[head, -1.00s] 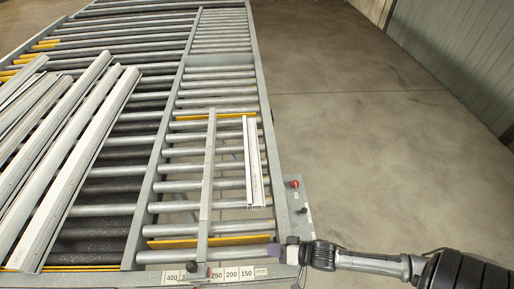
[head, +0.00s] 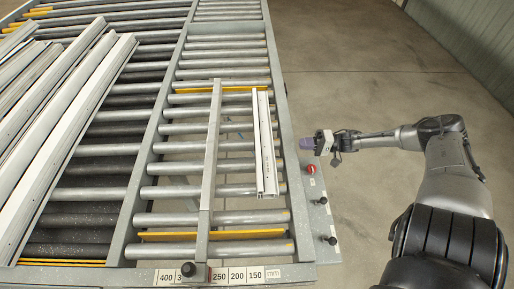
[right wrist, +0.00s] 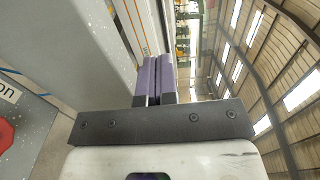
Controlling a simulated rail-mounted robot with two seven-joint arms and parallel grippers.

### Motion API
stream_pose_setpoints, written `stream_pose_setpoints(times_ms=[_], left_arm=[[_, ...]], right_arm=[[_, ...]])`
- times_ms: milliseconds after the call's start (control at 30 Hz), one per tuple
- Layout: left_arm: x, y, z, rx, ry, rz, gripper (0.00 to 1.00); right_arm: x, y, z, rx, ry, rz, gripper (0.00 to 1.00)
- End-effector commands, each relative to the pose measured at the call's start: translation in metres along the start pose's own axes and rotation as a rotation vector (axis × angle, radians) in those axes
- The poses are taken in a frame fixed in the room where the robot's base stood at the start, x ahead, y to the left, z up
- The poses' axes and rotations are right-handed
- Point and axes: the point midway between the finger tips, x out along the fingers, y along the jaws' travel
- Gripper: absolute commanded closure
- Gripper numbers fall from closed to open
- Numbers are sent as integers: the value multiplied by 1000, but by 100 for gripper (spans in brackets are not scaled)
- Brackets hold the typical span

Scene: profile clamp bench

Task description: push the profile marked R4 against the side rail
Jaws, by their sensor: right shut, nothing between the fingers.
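A short pale profile (head: 263,145) lies on the rollers in the head view, lengthwise between a grey bar (head: 209,165) and the right-hand frame rail (head: 291,150). Gaps show between it and both. It bears a small label, too small to read. My right gripper (head: 306,143), with purple fingers, is just outside the right-hand rail, level with the middle of the profile and apart from it. In the right wrist view its fingers (right wrist: 154,78) are together and empty, close to a grey metal face. My left gripper is not in view.
Several long profiles (head: 70,130) lie on the rollers at the left. A red button (head: 311,169) and black knobs (head: 332,240) sit on the right-hand plate. A millimetre scale (head: 236,274) runs along the front edge. Open floor (head: 350,90) lies to the right.

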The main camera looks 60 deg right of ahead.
Motion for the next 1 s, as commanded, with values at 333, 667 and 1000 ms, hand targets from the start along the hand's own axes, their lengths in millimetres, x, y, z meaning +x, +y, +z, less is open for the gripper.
stream_pose_setpoints(times_ms=[333,667,1000], left_arm=[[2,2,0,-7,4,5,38],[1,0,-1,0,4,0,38],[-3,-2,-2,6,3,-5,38]], right_arm=[[42,-4,-4,3,-8,-12,100],[101,-4,-3,3,-7,-8,100],[132,-4,-3,5,-6,-5,100]])
